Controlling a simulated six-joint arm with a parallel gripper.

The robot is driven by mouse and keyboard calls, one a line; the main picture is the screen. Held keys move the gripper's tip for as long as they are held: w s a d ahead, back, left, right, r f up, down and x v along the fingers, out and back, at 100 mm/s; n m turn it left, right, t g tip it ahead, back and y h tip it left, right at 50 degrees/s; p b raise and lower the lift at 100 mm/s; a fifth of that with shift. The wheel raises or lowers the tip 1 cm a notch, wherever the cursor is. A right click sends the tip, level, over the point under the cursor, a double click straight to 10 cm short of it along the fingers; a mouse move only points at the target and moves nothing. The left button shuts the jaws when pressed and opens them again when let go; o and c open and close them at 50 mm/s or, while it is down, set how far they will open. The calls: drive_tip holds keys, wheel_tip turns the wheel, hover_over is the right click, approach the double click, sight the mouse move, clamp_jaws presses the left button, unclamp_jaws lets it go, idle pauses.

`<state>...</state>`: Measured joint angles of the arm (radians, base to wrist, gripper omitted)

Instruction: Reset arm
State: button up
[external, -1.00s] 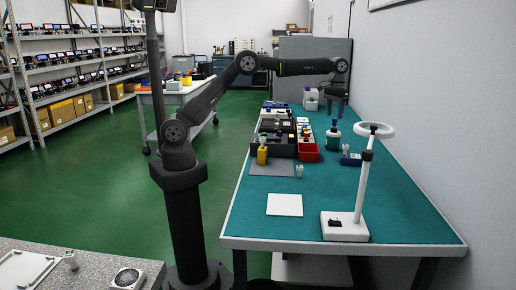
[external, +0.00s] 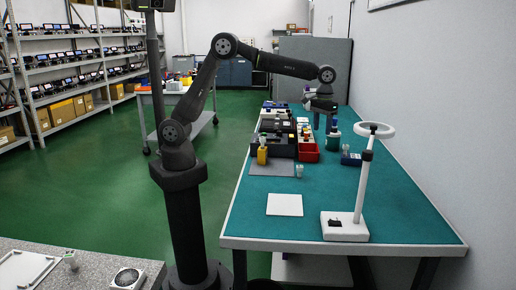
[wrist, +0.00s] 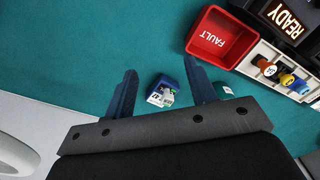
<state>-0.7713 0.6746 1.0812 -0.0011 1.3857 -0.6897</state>
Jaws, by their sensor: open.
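My gripper (external: 321,121) hangs over the far part of the green-topped bench, pointing down, beyond the red bin. In the wrist view its two dark blue fingers (wrist: 163,75) are spread wide apart with nothing held between them. A small blue box (wrist: 165,91) with white and green pieces in it lies on the bench below, seen in the gap between the fingers. My arm bends up from its column and reaches over the bench.
A red bin (wrist: 222,38) marked FAULT sits beside a black READY unit (wrist: 283,20) and a pale tray of coloured knobs (wrist: 268,69). A white ring lamp (external: 375,130) stands at the bench's near right. Bare green surface (external: 310,222) lies around the white sheet (external: 285,205).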

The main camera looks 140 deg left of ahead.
drive_tip(key=s+d+f, duration=0.2)
drive_tip(key=d+f, duration=0.4)
drive_tip(key=d, duration=0.6)
drive_tip(key=shift+d+f, duration=0.15)
drive_tip(key=shift+f, duration=0.05)
drive_tip(key=a+r, duration=0.4)
drive_tip(key=a, duration=0.4)
drive_tip(key=w+a+r, duration=0.1)
drive_tip(key=a+r, duration=0.2)
drive_tip(key=a, duration=0.5)
drive_tip(key=shift+w+r, duration=0.25)
drive_tip(key=shift+r, duration=0.1)
